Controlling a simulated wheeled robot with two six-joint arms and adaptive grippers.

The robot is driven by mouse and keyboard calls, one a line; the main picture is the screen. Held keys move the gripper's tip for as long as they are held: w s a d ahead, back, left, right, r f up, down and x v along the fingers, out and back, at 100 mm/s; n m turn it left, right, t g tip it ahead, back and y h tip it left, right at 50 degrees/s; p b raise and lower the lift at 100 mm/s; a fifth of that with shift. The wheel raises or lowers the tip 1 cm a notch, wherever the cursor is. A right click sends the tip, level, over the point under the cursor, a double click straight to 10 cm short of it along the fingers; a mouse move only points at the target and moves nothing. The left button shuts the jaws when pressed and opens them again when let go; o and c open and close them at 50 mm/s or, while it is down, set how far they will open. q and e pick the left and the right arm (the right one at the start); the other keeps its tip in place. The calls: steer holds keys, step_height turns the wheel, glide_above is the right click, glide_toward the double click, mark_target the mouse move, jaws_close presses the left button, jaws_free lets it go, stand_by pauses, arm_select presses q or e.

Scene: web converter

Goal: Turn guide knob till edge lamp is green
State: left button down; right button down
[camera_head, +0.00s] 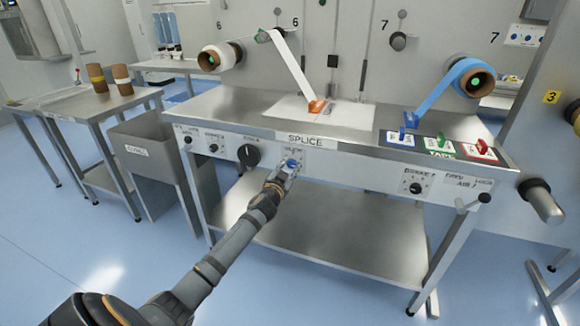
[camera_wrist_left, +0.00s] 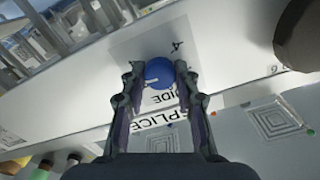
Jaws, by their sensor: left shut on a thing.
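The guide knob (camera_head: 292,163) is blue and sits on the front panel of the splice table, right of a large black knob. In the left wrist view the blue knob (camera_wrist_left: 159,73) lies between my fingertips, with a partly covered label ending in "IDE" beside it. My left gripper (camera_head: 284,173) is shut on the guide knob; its fingers (camera_wrist_left: 159,80) touch the knob on two sides. I cannot pick out the edge lamp for certain. A small red dot (camera_wrist_left: 213,113) and a small green dot (camera_wrist_left: 310,131) show in the left wrist view. My right gripper is not in view.
The black knob (camera_head: 249,155) is close on the left. The splice table (camera_head: 230,108) carries a white web with an orange clip (camera_head: 317,106) and a blue web with a blue clip (camera_head: 411,119). A grey bin (camera_head: 150,150) stands left. The lower shelf (camera_head: 330,235) is bare.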

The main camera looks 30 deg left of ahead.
arm_select(q)
steer(key=shift+m+p, duration=0.7)
steer(key=shift+m, duration=1.5)
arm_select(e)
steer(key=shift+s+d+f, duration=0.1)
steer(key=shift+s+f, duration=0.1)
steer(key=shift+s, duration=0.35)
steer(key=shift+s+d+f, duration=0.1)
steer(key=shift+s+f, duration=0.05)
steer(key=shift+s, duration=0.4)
arm_select(q)
steer(key=shift+f, duration=0.1)
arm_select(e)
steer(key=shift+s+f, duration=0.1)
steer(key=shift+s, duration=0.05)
arm_select(q)
steer(key=c, duration=1)
jaws_free()
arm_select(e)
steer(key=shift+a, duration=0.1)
arm_select(q)
steer(key=v, duration=1.2)
steer(key=shift+d, duration=0.1)
